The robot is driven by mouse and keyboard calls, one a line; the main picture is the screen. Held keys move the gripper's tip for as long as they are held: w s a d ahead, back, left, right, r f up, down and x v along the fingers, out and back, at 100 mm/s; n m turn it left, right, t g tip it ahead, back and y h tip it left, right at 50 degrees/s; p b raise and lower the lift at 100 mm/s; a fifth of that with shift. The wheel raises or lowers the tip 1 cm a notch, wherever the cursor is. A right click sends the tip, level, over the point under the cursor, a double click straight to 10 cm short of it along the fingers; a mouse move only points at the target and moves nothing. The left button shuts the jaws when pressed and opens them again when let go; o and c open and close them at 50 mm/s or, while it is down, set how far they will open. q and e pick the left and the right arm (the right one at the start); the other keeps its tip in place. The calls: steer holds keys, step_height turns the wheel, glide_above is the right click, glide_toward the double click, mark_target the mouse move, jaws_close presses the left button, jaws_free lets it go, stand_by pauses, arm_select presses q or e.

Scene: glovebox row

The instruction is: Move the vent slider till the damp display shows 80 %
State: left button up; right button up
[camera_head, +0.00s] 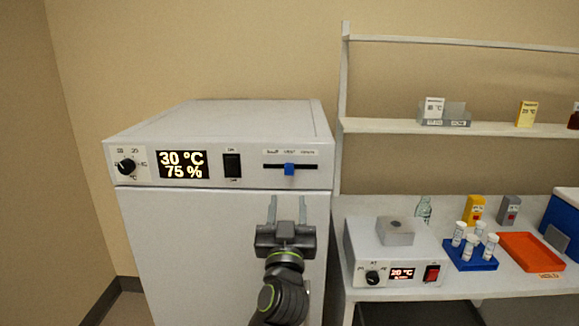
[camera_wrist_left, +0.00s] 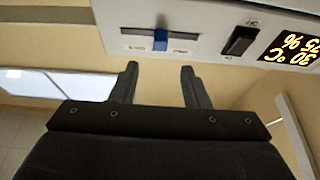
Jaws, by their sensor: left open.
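The blue vent slider (camera_head: 289,169) sits near the middle of its dark slot on the front panel of a white cabinet (camera_head: 225,245). The display (camera_head: 183,164) on the same panel reads 30 °C and 75 %. My left gripper (camera_head: 287,207) is open and empty, a little below the slider, with its fingers pointing up toward the panel. In the left wrist view the slider (camera_wrist_left: 160,39) shows beyond the two fingertips, between them and apart from both. My right gripper is not in view.
A black knob (camera_head: 126,167) and a black rocker switch (camera_head: 232,166) are on the same panel, left of the slider. A bench to the right holds a small white heater unit (camera_head: 395,250), a blue rack (camera_head: 470,255) with vials and an orange tray (camera_head: 531,252).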

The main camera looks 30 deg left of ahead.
mark_target(289, 172)
arm_select(q)
steer(key=p+x, duration=0.3)
steer(key=x, duration=0.6)
steer(key=shift+w+a+r, duration=0.15)
steer(key=shift+w+a, duration=0.1)
steer(key=shift+w, duration=0.05)
jaws_close()
